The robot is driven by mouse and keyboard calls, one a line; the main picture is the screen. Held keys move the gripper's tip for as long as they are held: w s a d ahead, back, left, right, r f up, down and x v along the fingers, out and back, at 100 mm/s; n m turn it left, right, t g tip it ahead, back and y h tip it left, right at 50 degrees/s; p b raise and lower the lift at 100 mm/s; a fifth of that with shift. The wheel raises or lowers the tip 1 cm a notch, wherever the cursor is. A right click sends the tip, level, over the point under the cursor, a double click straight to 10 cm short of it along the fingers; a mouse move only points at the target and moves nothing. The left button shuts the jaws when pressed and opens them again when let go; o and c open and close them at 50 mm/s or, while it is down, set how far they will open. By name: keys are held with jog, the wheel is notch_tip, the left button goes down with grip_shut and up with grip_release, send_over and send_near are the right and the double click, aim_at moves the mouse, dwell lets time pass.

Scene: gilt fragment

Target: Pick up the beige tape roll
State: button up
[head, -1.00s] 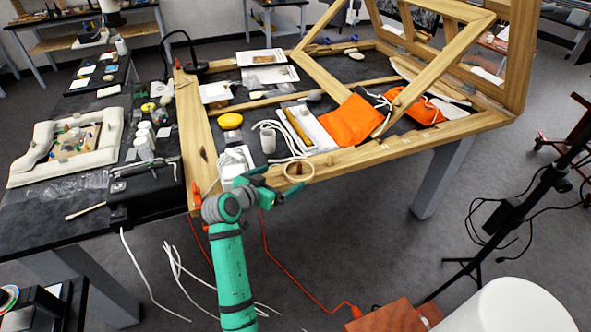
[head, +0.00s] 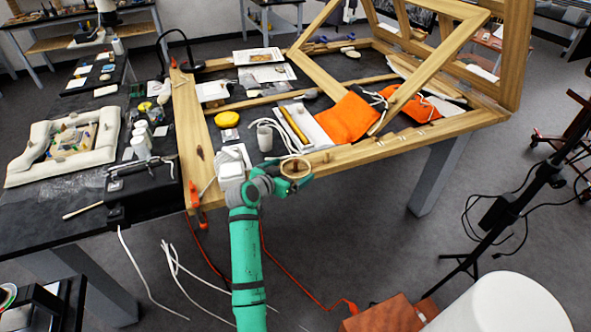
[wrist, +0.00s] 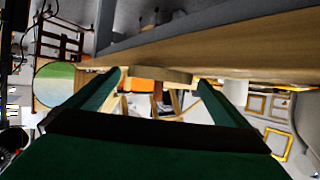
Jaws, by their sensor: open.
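The beige tape roll (head: 295,166) lies on the front beam of the wooden frame, near its front edge. My gripper (head: 293,178) is at the roll, low against the front of the beam, with green fingers open. In the wrist view the roll (wrist: 160,76) shows as a tan band between the tips of the two spread fingers (wrist: 161,82). I cannot tell whether either finger touches it. The roll's near side is partly hidden by my gripper in the head view.
The wooden frame (head: 362,155) borders the work area. A white cylinder (head: 265,139), white cable loops and an orange cloth (head: 347,118) lie behind the roll. A yellow disc (head: 228,119) is to the left. An orange clamp (head: 196,200) grips the frame's left corner.

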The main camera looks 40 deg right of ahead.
jog(key=c, duration=1)
jog(key=shift+r, duration=0.15)
